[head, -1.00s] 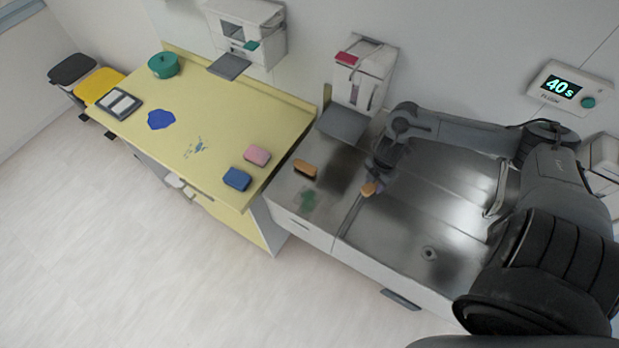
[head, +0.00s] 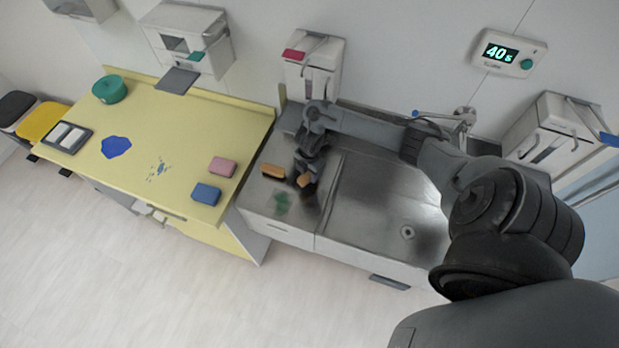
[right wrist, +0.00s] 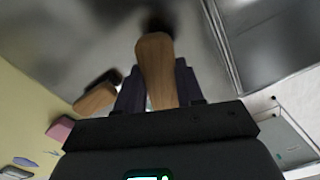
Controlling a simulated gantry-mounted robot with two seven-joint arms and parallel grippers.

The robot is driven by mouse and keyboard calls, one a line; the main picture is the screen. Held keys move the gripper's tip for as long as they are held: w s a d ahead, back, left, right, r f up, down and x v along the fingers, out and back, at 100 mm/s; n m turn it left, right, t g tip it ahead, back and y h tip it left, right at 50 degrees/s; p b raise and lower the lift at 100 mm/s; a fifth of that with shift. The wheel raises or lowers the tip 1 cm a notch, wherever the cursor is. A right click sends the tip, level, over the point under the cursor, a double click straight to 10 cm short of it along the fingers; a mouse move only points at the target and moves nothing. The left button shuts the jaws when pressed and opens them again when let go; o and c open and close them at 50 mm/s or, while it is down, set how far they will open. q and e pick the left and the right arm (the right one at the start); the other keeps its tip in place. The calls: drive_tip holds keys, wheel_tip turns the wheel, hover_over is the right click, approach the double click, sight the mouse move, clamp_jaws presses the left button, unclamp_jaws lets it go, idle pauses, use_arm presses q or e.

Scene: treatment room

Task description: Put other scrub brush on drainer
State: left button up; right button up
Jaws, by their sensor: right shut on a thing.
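My right gripper (head: 306,176) is shut on a wooden scrub brush (head: 305,181), over the metal drainer (head: 309,210) left of the sink basin. The held brush (right wrist: 157,68) also shows in the right wrist view, its dark end pointing away. I cannot tell whether it touches the surface. Another wooden scrub brush (head: 272,171) with a dark underside lies on the drainer, just left of my gripper. It also shows in the right wrist view (right wrist: 96,97). My left gripper is not in view.
The sink basin (head: 375,215) with its drain is to the right. A yellow counter (head: 190,125) at left carries a pink sponge (head: 222,167), a blue sponge (head: 206,194) and a green pot (head: 109,89). A dispenser (head: 313,68) hangs behind.

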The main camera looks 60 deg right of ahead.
wheel_tip(320, 180, down, 4)
drive_tip(key=shift+r, duration=0.2)
drive_tip(key=shift+f, duration=0.25)
drive_tip(key=o, duration=1)
drive_tip(key=shift+f, duration=0.1)
drive_tip(key=shift+o, duration=0.2)
